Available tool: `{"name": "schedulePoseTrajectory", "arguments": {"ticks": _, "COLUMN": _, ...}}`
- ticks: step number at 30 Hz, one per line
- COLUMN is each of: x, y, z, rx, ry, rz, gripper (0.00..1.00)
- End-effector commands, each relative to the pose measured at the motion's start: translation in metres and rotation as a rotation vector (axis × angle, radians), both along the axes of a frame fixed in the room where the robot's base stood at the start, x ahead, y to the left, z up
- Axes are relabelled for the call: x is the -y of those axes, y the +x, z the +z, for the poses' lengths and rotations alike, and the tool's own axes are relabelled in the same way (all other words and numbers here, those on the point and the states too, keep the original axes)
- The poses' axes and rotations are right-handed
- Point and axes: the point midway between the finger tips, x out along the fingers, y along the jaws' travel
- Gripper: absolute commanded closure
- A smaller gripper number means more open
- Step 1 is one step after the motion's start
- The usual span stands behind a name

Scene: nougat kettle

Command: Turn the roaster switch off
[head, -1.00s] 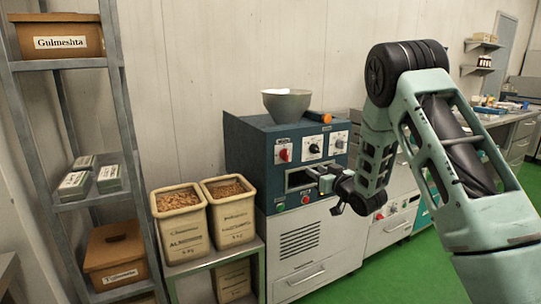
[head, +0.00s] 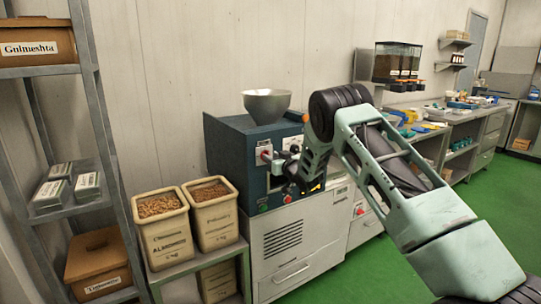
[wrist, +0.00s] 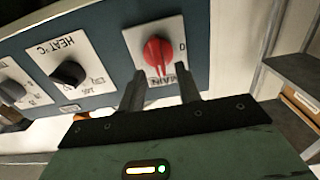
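The roaster is a dark blue machine (head: 228,150) with a metal hopper on top. In the wrist view, its red rotary switch (wrist: 157,52) sits on a white plate labelled MAIN, with a 0 mark at the right. The knob's grip bar stands roughly upright in that picture; I cannot tell for sure which mark it points to. My gripper (wrist: 160,88) is open, its two fingers at either side below the red knob, close to the panel. I cannot tell whether they touch it. In the head view my gripper (head: 275,163) covers much of the panel front.
A black HEAT °C knob (wrist: 69,74) and another dark knob (wrist: 12,91) sit left of the switch in the wrist view. Nut bins (head: 163,225) on a stand and a metal shelf (head: 88,110) are left of the roaster. Green floor lies open at right.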

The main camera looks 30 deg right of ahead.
Motion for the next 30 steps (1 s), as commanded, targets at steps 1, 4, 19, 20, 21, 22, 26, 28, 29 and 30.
{"name": "schedulePoseTrajectory", "arguments": {"ticks": 1, "x": 0.000, "y": 0.005, "z": 0.000, "rx": 0.000, "ry": -0.001, "rz": 0.001, "gripper": 0.66}}
{"name": "schedulePoseTrajectory", "arguments": {"ticks": 4, "x": -0.001, "y": 0.013, "z": 0.000, "rx": 0.000, "ry": 0.000, "rz": 0.000, "gripper": 0.66}}
{"name": "schedulePoseTrajectory", "arguments": {"ticks": 19, "x": -0.001, "y": 0.017, "z": 0.000, "rx": 0.000, "ry": 0.001, "rz": 0.000, "gripper": 0.97}}
{"name": "schedulePoseTrajectory", "arguments": {"ticks": 20, "x": -0.001, "y": 0.017, "z": 0.000, "rx": 0.000, "ry": 0.001, "rz": 0.000, "gripper": 1.00}}
{"name": "schedulePoseTrajectory", "arguments": {"ticks": 21, "x": -0.001, "y": 0.017, "z": 0.000, "rx": 0.000, "ry": 0.000, "rz": 0.000, "gripper": 1.00}}
{"name": "schedulePoseTrajectory", "arguments": {"ticks": 22, "x": -0.001, "y": 0.017, "z": 0.000, "rx": 0.000, "ry": 0.001, "rz": 0.000, "gripper": 1.00}}
{"name": "schedulePoseTrajectory", "arguments": {"ticks": 26, "x": -0.001, "y": 0.017, "z": 0.000, "rx": 0.000, "ry": -0.002, "rz": 0.000, "gripper": 1.00}}
{"name": "schedulePoseTrajectory", "arguments": {"ticks": 28, "x": -0.001, "y": 0.017, "z": -0.001, "rx": 0.000, "ry": -0.010, "rz": 0.000, "gripper": 1.00}}
{"name": "schedulePoseTrajectory", "arguments": {"ticks": 29, "x": -0.001, "y": 0.017, "z": -0.001, "rx": 0.001, "ry": -0.015, "rz": 0.000, "gripper": 1.00}}
{"name": "schedulePoseTrajectory", "arguments": {"ticks": 30, "x": -0.001, "y": 0.017, "z": -0.001, "rx": 0.002, "ry": -0.024, "rz": 0.000, "gripper": 1.00}}
